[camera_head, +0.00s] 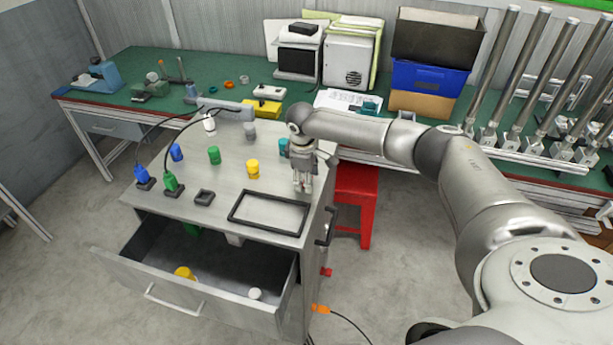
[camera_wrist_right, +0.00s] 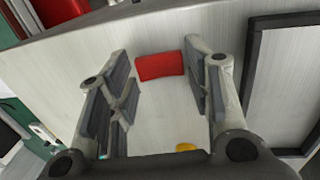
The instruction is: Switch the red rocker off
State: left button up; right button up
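A red rocker (camera_wrist_right: 160,66) shows in the right wrist view on the pale metal cabinet top (camera_wrist_right: 160,105). My right gripper (camera_wrist_right: 158,80) is open, with one finger to each side of the rocker in the picture. I see no contact between fingers and rocker. In the head view my right gripper (camera_head: 303,188) points down at the right edge of the cabinet top (camera_head: 225,180), and the rocker cannot be made out there. Which way the rocker is tipped cannot be told. My left gripper is in neither view.
A black rectangular frame (camera_head: 269,213) lies beside my right gripper. Yellow (camera_head: 253,169), green (camera_head: 214,155) and blue (camera_head: 176,152) cylinders stand on the top. The drawer (camera_head: 150,285) is open. A red stool (camera_head: 356,190) stands to the right.

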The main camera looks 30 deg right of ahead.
jog(key=c, duration=0.5)
jog(key=shift+d, duration=0.1)
jog(key=shift+c, duration=0.2)
jog(key=shift+w+d+g+y, duration=0.1)
jog(key=shift+w+g+y, duration=0.1)
jog(key=shift+g+y, duration=0.3)
jog(key=b, duration=0.1)
jog(key=g+y+b, duration=0.1)
jog(key=b, duration=0.1)
jog(key=shift+w+d+f+y, duration=0.1)
jog(key=shift+w+d+y, duration=0.1)
jog(key=shift+y, duration=0.1)
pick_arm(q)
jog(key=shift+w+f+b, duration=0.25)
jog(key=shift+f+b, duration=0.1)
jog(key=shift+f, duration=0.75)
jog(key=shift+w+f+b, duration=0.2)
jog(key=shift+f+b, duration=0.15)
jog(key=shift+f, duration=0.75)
pick_arm(e)
jog(key=shift+r+y, duration=0.2)
jog(key=shift+y, duration=0.1)
jog(key=shift+g, duration=0.3)
jog(key=o, duration=1)
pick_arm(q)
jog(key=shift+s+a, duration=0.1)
